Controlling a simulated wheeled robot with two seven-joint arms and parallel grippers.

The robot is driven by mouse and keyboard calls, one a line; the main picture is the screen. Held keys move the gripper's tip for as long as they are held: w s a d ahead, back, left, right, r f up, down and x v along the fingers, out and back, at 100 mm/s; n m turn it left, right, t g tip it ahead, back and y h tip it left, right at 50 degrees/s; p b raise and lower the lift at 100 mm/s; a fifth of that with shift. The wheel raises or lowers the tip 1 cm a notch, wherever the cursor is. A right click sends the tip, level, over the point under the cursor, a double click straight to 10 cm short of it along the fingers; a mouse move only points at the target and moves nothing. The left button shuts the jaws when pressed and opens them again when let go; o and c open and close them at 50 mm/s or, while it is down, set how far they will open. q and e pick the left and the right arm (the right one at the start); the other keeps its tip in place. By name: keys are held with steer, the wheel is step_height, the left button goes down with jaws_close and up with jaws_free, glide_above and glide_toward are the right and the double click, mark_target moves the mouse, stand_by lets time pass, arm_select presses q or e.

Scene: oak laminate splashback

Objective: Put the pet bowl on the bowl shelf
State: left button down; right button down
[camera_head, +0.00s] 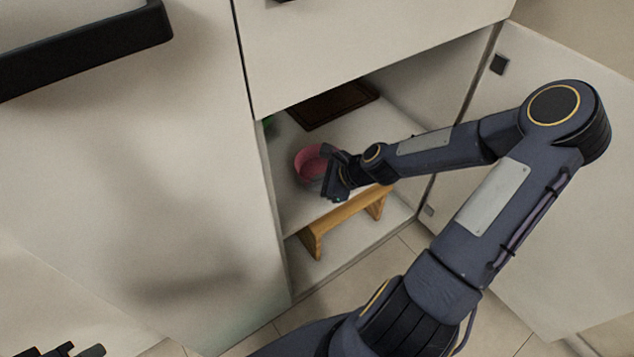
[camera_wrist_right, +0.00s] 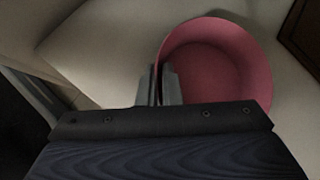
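The pink pet bowl (camera_head: 306,163) is upright inside the open cabinet, at or just above the pale shelf (camera_head: 290,205). Whether it touches the shelf is not clear. My right gripper (camera_head: 330,183) reaches in from the right and covers part of the bowl. In the right wrist view the bowl (camera_wrist_right: 215,60) opens toward the camera, and the gripper's fingers (camera_wrist_right: 162,85) are close together with the bowl's left rim between them. Only the tips of my left gripper (camera_head: 75,351) show at the bottom left, away from the cabinet; its opening is unclear.
A dark brown board (camera_head: 335,103) lies further back on the shelf. A small green thing (camera_head: 268,122) is partly hidden by the left cabinet edge. A wooden stool (camera_head: 345,212) stands in the compartment below. The cabinet door (camera_head: 545,180) stands open at the right.

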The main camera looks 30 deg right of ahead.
steer(key=c, duration=1.6)
jaws_free()
